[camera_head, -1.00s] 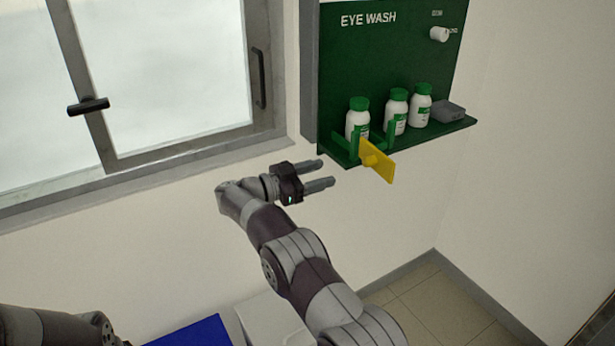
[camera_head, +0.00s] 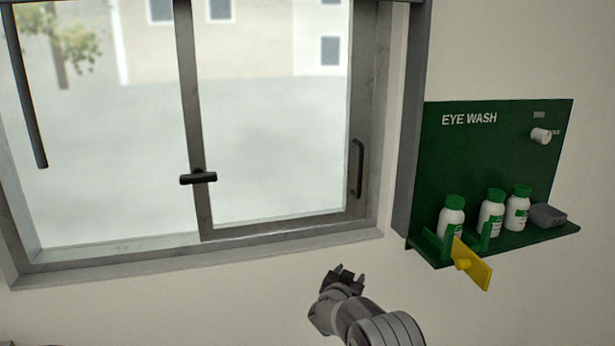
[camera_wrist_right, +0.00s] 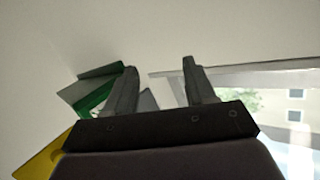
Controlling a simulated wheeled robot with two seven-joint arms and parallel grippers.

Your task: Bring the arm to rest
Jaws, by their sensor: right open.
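My right gripper (camera_head: 348,272) is in the lower middle of the head view, below the window and left of the green eye wash station (camera_head: 500,165). Its two fingers point up and stand apart with nothing between them. In the right wrist view the open fingers of the right gripper (camera_wrist_right: 160,85) face the pale wall. The green station shows behind its left finger, with a yellow plate (camera_wrist_right: 45,155) at the lower left. The gripper is apart from the station and the window. My left gripper is not in view.
The station's shelf (camera_head: 540,240) holds several white bottles with green caps, such as this bottle (camera_head: 491,215), and a grey box (camera_head: 547,215). A yellow plate (camera_head: 472,264) sticks out at its front left. The window (camera_head: 275,120) has a dark handle (camera_head: 198,178). The wall below is bare.

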